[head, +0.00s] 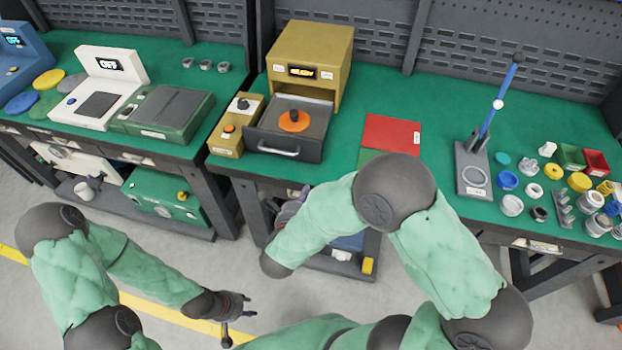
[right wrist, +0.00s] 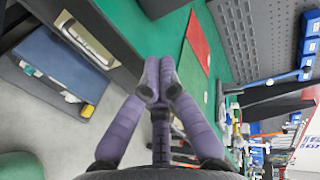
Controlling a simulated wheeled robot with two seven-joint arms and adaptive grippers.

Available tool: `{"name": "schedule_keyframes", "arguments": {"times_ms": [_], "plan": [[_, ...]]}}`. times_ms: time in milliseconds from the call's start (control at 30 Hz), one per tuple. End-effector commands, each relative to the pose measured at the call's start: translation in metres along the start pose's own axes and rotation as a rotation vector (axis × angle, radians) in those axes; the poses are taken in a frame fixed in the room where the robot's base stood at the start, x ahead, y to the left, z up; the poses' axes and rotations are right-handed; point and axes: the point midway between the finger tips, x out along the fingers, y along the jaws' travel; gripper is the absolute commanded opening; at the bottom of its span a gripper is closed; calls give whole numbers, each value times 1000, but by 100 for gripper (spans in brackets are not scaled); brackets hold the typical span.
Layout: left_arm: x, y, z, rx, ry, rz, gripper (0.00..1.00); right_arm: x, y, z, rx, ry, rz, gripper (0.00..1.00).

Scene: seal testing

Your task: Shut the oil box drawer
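The oil box (head: 310,55) is a yellow box with a small display on its front, at the back of the middle green table. Its dark grey drawer (head: 316,149) is pulled out toward me, with a silver handle (head: 278,147) and an orange disc (head: 294,120) with a black knob inside. My right gripper (head: 291,207) is below and in front of the drawer, near the table's front edge, partly hidden by my arm. In the right wrist view its purple fingers (right wrist: 158,80) meet at the tips with nothing between them. My left gripper (head: 229,319) hangs low over the floor, fingers apart and empty.
A small yellow control box (head: 236,125) stands left of the drawer. A red sheet (head: 391,134) lies to the right. A stand with a blue lever (head: 500,95) and several small parts are further right. A table drawer (right wrist: 85,40) shows in the right wrist view.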

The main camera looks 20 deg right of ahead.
Motion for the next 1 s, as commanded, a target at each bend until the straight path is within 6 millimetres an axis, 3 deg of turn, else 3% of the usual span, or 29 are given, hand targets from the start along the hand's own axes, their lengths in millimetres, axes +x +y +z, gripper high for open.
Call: {"name": "schedule_keyframes", "arguments": {"times_ms": [600, 800, 1000], "plan": [[37, -13, -1, 0, 0, 0, 40, 105, 0, -1, -1, 2, 1, 0], [44, -16, -2, 0, 0, 0, 40, 126, -8, 0, -3, 0, 2, 0], [46, -16, -2, 0, 0, 0, 40, 133, -11, 1, -5, -2, 2, 0]]}}
